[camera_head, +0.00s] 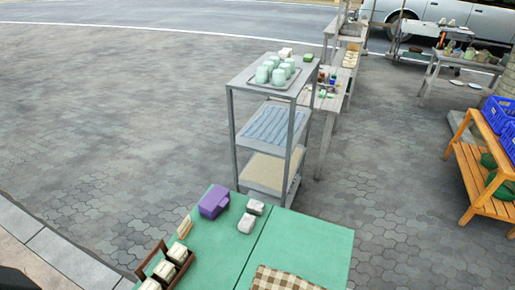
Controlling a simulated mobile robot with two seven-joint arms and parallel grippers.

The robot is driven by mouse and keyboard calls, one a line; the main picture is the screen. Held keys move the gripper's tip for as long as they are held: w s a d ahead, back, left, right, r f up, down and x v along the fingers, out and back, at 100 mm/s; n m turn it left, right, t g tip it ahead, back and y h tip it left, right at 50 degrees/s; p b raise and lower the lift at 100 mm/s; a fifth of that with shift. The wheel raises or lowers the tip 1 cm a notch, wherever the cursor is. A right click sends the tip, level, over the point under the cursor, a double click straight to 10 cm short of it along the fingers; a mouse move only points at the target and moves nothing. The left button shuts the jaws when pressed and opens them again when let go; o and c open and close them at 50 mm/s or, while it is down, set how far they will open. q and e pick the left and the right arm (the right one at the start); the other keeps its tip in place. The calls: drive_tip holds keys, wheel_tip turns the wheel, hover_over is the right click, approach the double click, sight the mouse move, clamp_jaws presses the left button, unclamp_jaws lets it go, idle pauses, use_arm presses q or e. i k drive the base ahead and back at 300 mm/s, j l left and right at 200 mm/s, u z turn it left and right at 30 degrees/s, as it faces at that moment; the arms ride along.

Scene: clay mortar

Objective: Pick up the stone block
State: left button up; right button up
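Two small pale grey-white blocks lie close together on the green table. The farther block (255,207) is beside a purple box, and the nearer block (246,224) is just below it in the picture. Either could be the stone block; I cannot tell which from this view. Neither of my grippers is in view.
The green table (310,245) also holds a purple box (214,202), a brown tray (149,257) of pale blocks and a checked cloth (285,279). A grey shelf (234,130) stands behind it, with green cups (278,75) on top. Open paving lies left and right.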

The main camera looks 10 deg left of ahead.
sight(254, 207)
drive_tip(key=u, duration=0.45)
drive_tip(key=i+l+u, duration=0.25)
drive_tip(key=i+l, duration=0.15)
drive_tip(key=l, duration=0.2)
drive_tip(key=i, duration=0.6)
